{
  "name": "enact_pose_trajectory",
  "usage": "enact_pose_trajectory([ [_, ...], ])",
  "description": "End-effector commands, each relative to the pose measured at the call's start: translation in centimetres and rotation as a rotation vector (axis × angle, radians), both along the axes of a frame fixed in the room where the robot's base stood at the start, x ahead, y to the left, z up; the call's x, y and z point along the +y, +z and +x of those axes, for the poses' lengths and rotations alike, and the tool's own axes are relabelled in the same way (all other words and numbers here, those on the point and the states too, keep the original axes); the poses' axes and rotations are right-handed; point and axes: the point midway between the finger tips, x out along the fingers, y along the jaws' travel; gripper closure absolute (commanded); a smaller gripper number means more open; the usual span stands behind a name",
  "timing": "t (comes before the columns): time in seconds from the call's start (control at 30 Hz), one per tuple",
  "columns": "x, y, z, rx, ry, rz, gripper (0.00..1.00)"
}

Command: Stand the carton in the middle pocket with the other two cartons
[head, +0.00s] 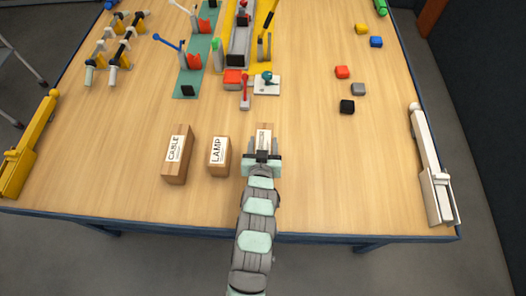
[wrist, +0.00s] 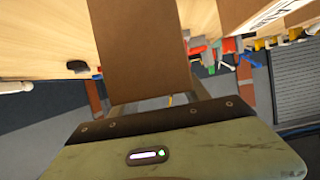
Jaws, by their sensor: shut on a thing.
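A brown carton with a white label (head: 264,131) is held in my gripper (head: 264,150), to the right of the other two cartons. My gripper hides its lower part, so I cannot tell whether it touches the table. In the wrist view the held carton (wrist: 138,50) shows as a plain brown face between the fingers. The LAMP carton (head: 219,168) stands upright just left of it, with a narrow gap. The CABLE carton (head: 173,172), larger, stands upright further left. Another labelled carton's edge (wrist: 238,10) shows at the top of the wrist view. No pocket is distinguishable around the cartons.
Small cubes, including a black one (head: 347,106), lie right. A yellow bar (head: 27,145) and a white bar (head: 433,170) flank the table. The front-right tabletop is clear.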

Motion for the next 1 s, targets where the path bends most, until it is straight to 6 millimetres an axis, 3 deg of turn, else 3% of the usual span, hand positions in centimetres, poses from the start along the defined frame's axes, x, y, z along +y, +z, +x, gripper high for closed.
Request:
enact_pose_trajectory([
  [0.5, -0.1, -5.5, 0.0, -0.002, -0.001, 0.000, 1.00],
  [0.87, -0.1, -5.8, 0.1, -0.005, -0.001, -0.001, 1.00],
  [0.9, -0.1, -5.8, 0.1, -0.005, -0.001, -0.001, 0.43],
  [1.0, -0.1, -5.8, 0.1, -0.004, -0.001, -0.001, 0.35],
])
